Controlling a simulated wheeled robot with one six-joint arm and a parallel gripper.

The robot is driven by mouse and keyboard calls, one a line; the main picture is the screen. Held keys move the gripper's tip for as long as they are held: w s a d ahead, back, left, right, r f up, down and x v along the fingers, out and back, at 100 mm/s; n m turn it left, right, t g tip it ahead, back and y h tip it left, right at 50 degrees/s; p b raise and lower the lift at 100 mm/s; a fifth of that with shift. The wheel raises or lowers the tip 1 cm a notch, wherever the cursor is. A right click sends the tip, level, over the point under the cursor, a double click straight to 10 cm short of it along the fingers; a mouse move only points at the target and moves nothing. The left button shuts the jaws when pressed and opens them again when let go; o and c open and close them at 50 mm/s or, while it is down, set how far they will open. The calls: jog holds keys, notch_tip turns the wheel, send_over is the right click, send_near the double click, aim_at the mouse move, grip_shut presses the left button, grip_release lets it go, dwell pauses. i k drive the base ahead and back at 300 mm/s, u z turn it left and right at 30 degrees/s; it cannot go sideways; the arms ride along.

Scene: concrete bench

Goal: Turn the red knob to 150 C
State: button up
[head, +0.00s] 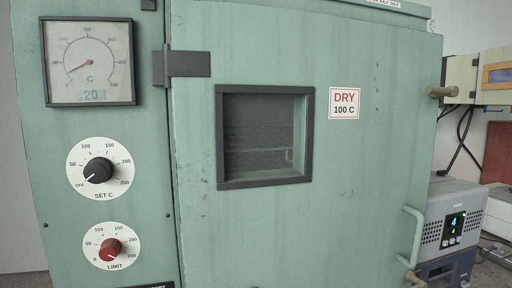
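The red knob (110,249) sits on a white round dial plate (91,252) marked LIMIT, low on the green oven's left panel. Its scale runs from 0 to 250, with 150 at the upper right. A small pale mark shows near the knob's lower edge; it does not appear to point at 150, but its exact reading is too small to tell. My gripper is not in view, and nothing touches the knob.
A black knob (98,170) marked SET C is above, pointing near OFF. A gauge (88,62) above reads 20. The closed oven door (370,190) has a window, a DRY 100 C label (344,103) and a handle (414,236). A grey device (453,222) stands at right.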

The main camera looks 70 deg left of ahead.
aim_at(110, 249)
jog(key=k, duration=1.1)
jog(key=u, duration=1.7)
